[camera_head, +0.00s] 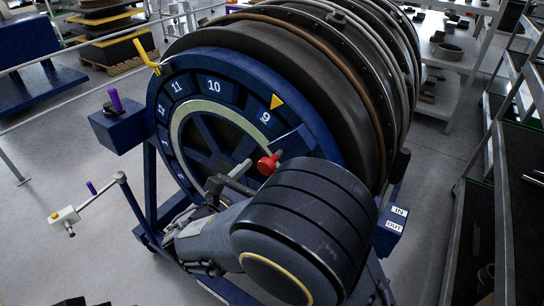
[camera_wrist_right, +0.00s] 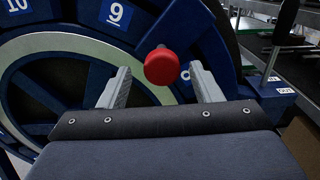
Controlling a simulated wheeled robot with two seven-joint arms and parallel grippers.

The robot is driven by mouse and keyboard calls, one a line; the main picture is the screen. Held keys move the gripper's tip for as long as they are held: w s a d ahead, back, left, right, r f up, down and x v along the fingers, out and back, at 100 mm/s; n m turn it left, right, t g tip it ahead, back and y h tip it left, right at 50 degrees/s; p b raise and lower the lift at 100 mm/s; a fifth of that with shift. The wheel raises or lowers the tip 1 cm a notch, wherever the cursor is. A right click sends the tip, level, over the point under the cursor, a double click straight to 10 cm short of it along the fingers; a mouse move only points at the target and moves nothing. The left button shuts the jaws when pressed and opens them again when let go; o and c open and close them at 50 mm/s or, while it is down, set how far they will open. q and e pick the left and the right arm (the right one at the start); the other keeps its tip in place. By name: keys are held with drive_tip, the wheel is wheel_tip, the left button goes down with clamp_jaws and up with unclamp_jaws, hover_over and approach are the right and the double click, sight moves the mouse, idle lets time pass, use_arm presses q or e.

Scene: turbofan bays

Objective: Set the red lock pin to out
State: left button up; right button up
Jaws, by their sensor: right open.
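The red lock pin (camera_head: 268,165) has a round red knob and sits on the front of the blue numbered ring (camera_head: 215,87), below the yellow pointer. In the right wrist view the red knob (camera_wrist_right: 162,66) faces me between the two grey fingers. My right gripper (camera_wrist_right: 160,78) is open, with a finger on each side of the knob and visible gaps; I cannot tell how deep the knob sits between them. In the head view my right gripper (camera_head: 243,178) is just left of the knob, partly hidden by my arm. My left gripper is not in view.
A blue box with IN and OUT labels (camera_head: 397,218) stands at the right of the ring, with a black-handled lever (camera_wrist_right: 286,22). Purple-handled parts (camera_head: 115,100) are at the left. The large drum (camera_head: 300,60) fills the back. Shelving (camera_head: 500,160) stands right; floor is clear between.

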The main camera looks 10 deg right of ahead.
drive_tip(key=x, duration=0.5)
drive_tip(key=shift+d+p, duration=0.15)
drive_tip(key=shift+p, duration=0.25)
clamp_jaws()
drive_tip(key=v, duration=0.3)
drive_tip(key=shift+s+a+p, duration=0.25)
drive_tip(key=shift+a+p, duration=0.05)
drive_tip(key=shift+p, duration=0.05)
drive_tip(key=shift+f, duration=0.15)
